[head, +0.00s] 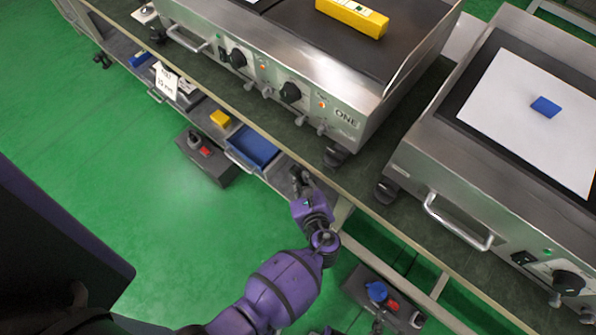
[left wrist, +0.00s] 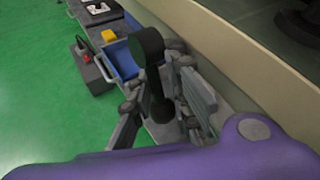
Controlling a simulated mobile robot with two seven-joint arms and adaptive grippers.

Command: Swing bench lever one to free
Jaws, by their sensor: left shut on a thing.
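My left gripper (head: 300,181) reaches up to the front edge of the bench, just below the griddle marked ONE (head: 345,117). In the left wrist view, a dark lever (left wrist: 148,48) with a round black head and a thin stem stands between the two fingers of my left gripper (left wrist: 163,100). The fingers are closed around the stem, and the black head sticks out past them. A grey base shows at the foot of the stem. In the head view the lever is too small and too covered to make out. My right gripper is not in view.
A second griddle (head: 450,165) stands to the right, with a white sheet (head: 530,130) and a blue block (head: 546,107). A yellow block (head: 352,18) lies on griddle ONE. A blue bin (head: 254,147) sits on the lower shelf. Dark boxes (head: 208,160) stand on the green floor.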

